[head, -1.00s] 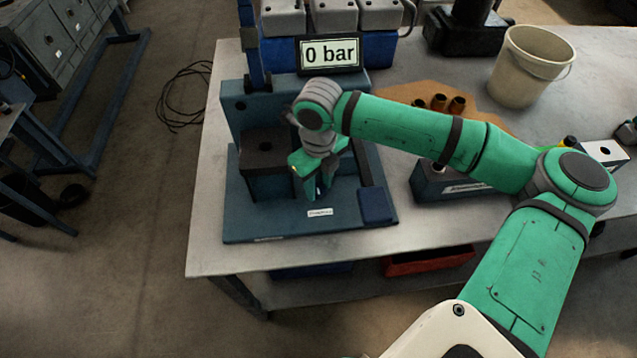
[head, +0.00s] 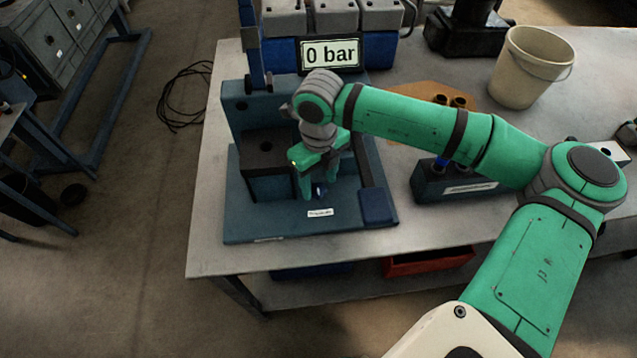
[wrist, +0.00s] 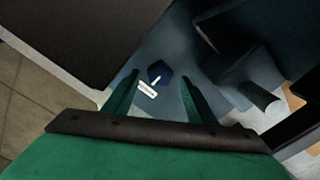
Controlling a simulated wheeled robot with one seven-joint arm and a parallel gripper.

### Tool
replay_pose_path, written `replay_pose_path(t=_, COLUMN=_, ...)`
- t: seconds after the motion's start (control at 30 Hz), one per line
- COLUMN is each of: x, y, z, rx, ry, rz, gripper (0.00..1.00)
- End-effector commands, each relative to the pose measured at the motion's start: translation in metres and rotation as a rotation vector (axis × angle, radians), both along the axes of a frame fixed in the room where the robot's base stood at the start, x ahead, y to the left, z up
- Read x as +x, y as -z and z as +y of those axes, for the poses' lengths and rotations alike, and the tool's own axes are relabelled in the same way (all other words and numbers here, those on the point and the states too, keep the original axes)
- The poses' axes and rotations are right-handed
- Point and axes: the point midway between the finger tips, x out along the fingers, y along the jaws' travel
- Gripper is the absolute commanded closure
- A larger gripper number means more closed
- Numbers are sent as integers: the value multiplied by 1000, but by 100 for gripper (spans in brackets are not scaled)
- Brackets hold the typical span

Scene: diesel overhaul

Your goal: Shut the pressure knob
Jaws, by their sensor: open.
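The pressure knob is a small dark blue knob with a white pointer mark. It shows in the wrist view (wrist: 159,72) between my two fingers, and partly in the head view (head: 321,190) low on the blue test stand (head: 240,190). A white label (head: 320,212) lies in front of it. My gripper (head: 318,188) is open and points down over the knob, with a green finger to each side in the wrist view (wrist: 160,80). I cannot tell whether the fingers touch it. The display (head: 331,54) above reads 0 bar.
A dark block (head: 267,155) stands left of my gripper on the stand, and a blue box (head: 376,205) at its right front corner. Further right are a dark holder (head: 455,183), brown cups (head: 459,102) and a cream bucket (head: 532,67). The bench's left edge is clear.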

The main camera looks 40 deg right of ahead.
Motion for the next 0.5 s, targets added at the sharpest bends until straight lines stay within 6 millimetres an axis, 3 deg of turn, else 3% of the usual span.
replay_pose_path(t=0.3, x=1, y=-59, z=-1, rx=-3, ry=0, rz=-1, gripper=49)
replay_pose_path(t=0.5, x=1, y=-84, z=0, rx=-2, ry=0, rz=-2, gripper=49)
